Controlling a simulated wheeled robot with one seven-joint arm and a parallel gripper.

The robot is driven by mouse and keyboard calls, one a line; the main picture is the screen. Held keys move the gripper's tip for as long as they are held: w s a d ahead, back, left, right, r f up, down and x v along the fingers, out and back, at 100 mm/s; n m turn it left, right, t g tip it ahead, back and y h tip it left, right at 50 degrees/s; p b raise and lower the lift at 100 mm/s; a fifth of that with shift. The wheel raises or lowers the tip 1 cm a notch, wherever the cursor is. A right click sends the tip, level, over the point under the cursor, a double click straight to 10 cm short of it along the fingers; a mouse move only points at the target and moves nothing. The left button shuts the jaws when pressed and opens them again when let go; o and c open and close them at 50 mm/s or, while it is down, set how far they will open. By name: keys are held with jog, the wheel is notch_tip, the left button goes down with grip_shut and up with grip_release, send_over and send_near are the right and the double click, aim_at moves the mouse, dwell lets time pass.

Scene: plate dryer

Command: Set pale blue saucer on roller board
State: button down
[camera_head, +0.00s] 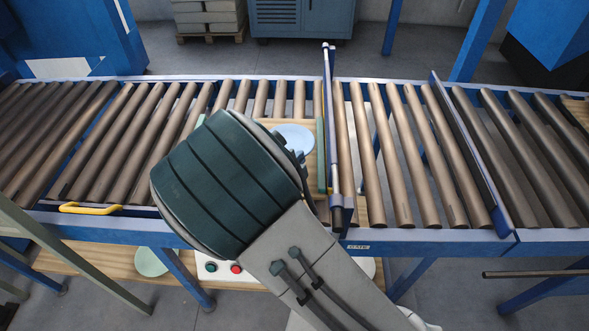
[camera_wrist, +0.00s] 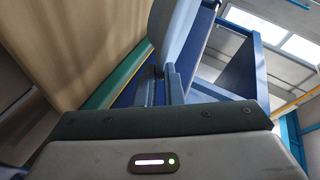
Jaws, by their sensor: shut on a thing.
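The pale blue saucer (camera_head: 294,138) shows over the wooden roller board (camera_head: 312,170), partly hidden behind my arm. The board lies on the conveyor rollers and has green edge strips. My gripper (camera_head: 297,156) is at the saucer's near edge and mostly hidden by my wrist in the head view. In the wrist view my gripper (camera_wrist: 161,87) is shut on the rim of the saucer (camera_wrist: 178,32). The board (camera_wrist: 75,45) and its green strip (camera_wrist: 120,75) are close beside it on the left. I cannot tell whether the saucer touches the board.
A blue upright bar (camera_head: 328,120) crosses the conveyor just right of the board. A second blue rail (camera_head: 465,145) is farther right. A yellow handle (camera_head: 90,208) is on the conveyor's front left. Below are a pale green plate (camera_head: 151,262) and a white button box (camera_head: 222,271).

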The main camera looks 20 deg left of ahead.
jog(key=shift+f, duration=1.95)
jog(key=shift+b, duration=0.3)
jog(key=shift+f, duration=0.15)
jog(key=c, duration=1.6)
grip_release()
jog(key=shift+o, duration=0.2)
jog(key=p+v, duration=0.1)
jog(key=v, duration=1.1)
